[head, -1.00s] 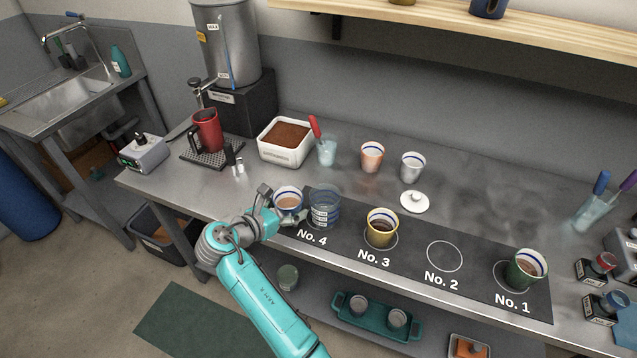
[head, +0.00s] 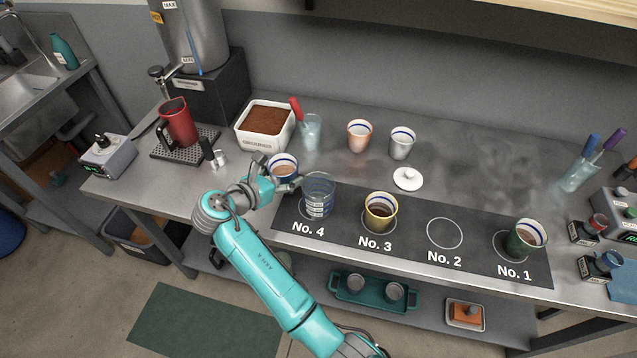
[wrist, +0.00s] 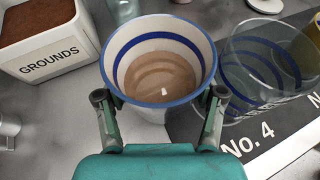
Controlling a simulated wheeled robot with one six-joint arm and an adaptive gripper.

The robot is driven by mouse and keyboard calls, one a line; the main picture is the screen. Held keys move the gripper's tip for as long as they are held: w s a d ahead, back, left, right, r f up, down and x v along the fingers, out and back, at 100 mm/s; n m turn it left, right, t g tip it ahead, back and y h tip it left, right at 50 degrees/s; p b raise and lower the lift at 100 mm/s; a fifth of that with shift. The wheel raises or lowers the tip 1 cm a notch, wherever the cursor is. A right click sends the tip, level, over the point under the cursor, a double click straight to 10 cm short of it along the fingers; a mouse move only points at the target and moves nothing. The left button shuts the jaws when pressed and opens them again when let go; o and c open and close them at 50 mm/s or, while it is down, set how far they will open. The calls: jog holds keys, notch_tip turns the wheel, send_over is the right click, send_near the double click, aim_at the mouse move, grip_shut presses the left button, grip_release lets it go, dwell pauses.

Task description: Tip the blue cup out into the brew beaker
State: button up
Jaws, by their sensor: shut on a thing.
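The blue cup (head: 283,168) has a blue rim, a white inside with a blue band, and brown liquid in it. My gripper (head: 270,183) is shut on it, with one finger on each side in the wrist view (wrist: 160,98). The cup looks about upright, just left of and slightly behind the brew beaker. The brew beaker (head: 319,197) is clear glass with markings and stands on the No. 4 spot. In the wrist view the beaker (wrist: 262,85) is right of the cup and looks empty. The cup's underside is hidden.
A yellow cup (head: 380,211) stands on No. 3 and a green cup (head: 525,238) on No. 1; No. 2 is bare. A grounds bin (head: 265,127), a glass with a red-handled tool (head: 311,133), two cups and a white lid (head: 408,179) stand behind.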

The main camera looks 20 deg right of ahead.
jog(key=shift+m+t+y, duration=0.3)
jog(key=shift+m+y, duration=0.1)
jog(key=shift+m, duration=0.3)
jog(key=r, duration=0.4)
jog(key=s+r, duration=0.1)
jog(key=r, duration=0.2)
jog(key=shift+d, duration=0.4)
jog(key=shift+s+d, duration=0.1)
jog(key=shift+s+d+r+m+t+y, duration=0.6)
jog(key=shift+s+r+m+t, duration=0.15)
jog(key=shift+m, duration=0.45)
jog(key=shift+s+d+r+m+t, duration=0.3)
jog(key=shift+s+d+m+t, duration=0.05)
jog(key=shift+s+m, duration=0.15)
jog(key=shift+s+d+r+m+t+y+p, duration=0.1)
jog(key=shift+d+r+m+t+y+p, duration=0.05)
jog(key=shift+r+m+t+y+p, duration=0.4)
jog(key=shift+f+m+p, duration=0.4)
jog(key=shift+f+m, duration=0.05)
jog(key=shift+m, duration=0.2)
dwell(1.1)
jog(key=shift+r+m+t+p, duration=0.3)
jog(key=shift+r+m+t, duration=0.1)
jog(key=shift+t, duration=0.15)
dwell(1.5)
